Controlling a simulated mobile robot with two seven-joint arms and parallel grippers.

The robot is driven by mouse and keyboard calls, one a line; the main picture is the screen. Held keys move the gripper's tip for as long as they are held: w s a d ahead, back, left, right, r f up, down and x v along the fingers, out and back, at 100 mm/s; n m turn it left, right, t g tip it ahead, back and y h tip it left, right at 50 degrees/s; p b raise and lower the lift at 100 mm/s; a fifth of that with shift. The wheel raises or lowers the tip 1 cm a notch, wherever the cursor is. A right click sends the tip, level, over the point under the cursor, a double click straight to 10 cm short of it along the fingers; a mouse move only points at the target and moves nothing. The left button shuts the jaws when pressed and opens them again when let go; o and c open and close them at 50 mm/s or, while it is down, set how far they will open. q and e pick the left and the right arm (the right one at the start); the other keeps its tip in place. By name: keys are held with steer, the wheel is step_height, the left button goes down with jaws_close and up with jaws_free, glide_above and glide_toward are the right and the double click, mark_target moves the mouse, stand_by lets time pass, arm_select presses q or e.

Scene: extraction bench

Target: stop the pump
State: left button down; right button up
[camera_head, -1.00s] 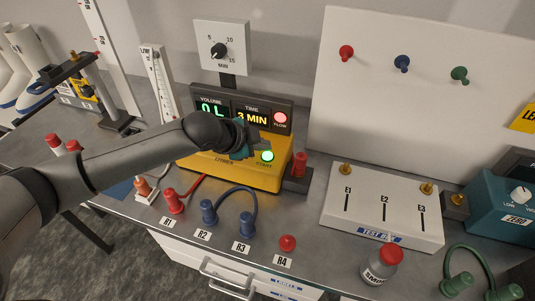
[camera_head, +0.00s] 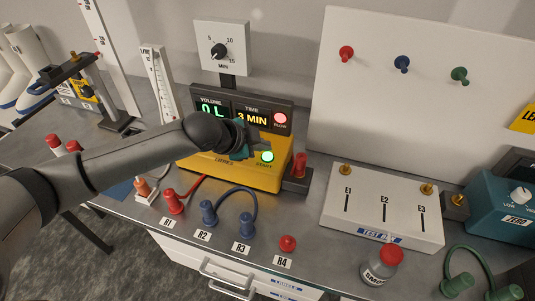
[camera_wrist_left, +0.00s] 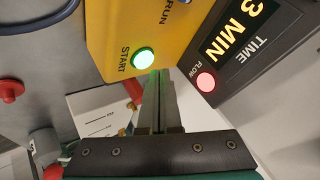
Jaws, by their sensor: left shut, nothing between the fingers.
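The pump is a yellow box (camera_head: 270,180) at the bench's back middle, under a dark display reading volume 0 L and time 3 MIN. Its red FLOW light (camera_head: 280,118) is lit, and its green START button (camera_head: 267,156) glows. In the left wrist view the START button (camera_wrist_left: 143,60) and the FLOW light (camera_wrist_left: 206,82) also show lit. My left gripper (camera_wrist_left: 160,77) is shut and empty, its tips close beside the START button; I cannot tell whether they touch the pump. In the head view my arm hides part of the pump's front. My right gripper is not in view.
A red upright handle (camera_head: 300,164) on a dark base stands right of the pump. A dial (camera_head: 219,50) marked MIN stands behind. The white test block (camera_head: 376,215), several red and blue plugs, and a red-capped bottle (camera_head: 381,265) occupy the bench front.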

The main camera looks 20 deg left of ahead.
mark_target(263, 157)
arm_select(q)
steer(key=shift+f, duration=0.1)
stand_by(0.6)
steer(key=shift+f, duration=0.3)
steer(key=shift+f, duration=0.45)
stand_by(0.7)
steer(key=shift+r, duration=0.15)
steer(key=shift+r+p, duration=0.7)
steer(key=shift+p, duration=0.45)
steer(key=shift+r, duration=0.1)
step_height(263, 157, up, 5)
steer(key=p, duration=0.5)
steer(key=shift+p, duration=0.4)
